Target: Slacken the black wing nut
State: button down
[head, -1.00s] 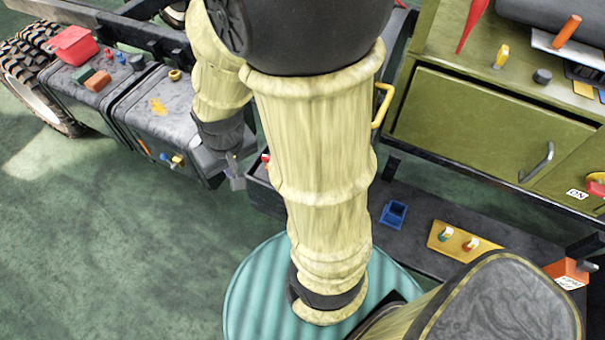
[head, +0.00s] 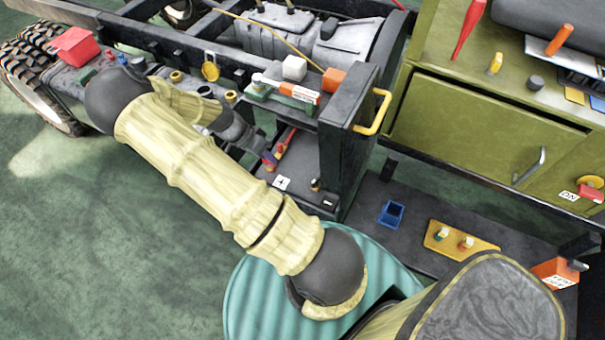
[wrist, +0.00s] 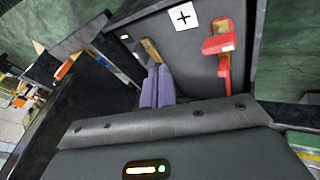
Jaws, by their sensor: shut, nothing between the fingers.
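A small black piece (head: 316,185), which looks like the black wing nut, stands on the dark box top (head: 345,170) beside a white minus label (head: 328,202). It is too small to make out its wings. My gripper (head: 268,160) is to its upper left, apart from it, near a red lever-like part (head: 287,138). In the wrist view my gripper's purple fingers (wrist: 156,74) are together and empty. A brass-coloured piece (wrist: 150,50) shows by the fingertips; I cannot tell whether they touch. The red part (wrist: 222,45) is to their right. I cannot make out the wing nut in the wrist view.
A white plus label (head: 282,183) lies left of the black piece. A dark upright panel with a yellow handle (head: 376,112) rises at the right. A ledge with an orange block (head: 334,80) and a white cube (head: 294,68) is behind. A blue open box (head: 392,213) sits lower right.

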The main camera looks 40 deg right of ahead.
aim_at(316, 182)
jog(key=shift+w+d+f+m+h, duration=0.2)
jog(key=shift+d+f+m+h, duration=0.1)
jog(key=shift+d+m, duration=0.3)
jog(key=x, duration=0.9)
jog(key=shift+s+d+p, duration=0.1)
jog(key=shift+s+p, duration=0.2)
jog(key=shift+p, duration=0.05)
jog(key=s, duration=0.2)
jog(key=s+d+p, duration=0.1)
jog(key=shift+f, duration=0.3)
jog(key=shift+s+d+f, duration=0.1)
jog(key=shift+s, duration=0.45)
jog(key=shift+w, duration=0.15)
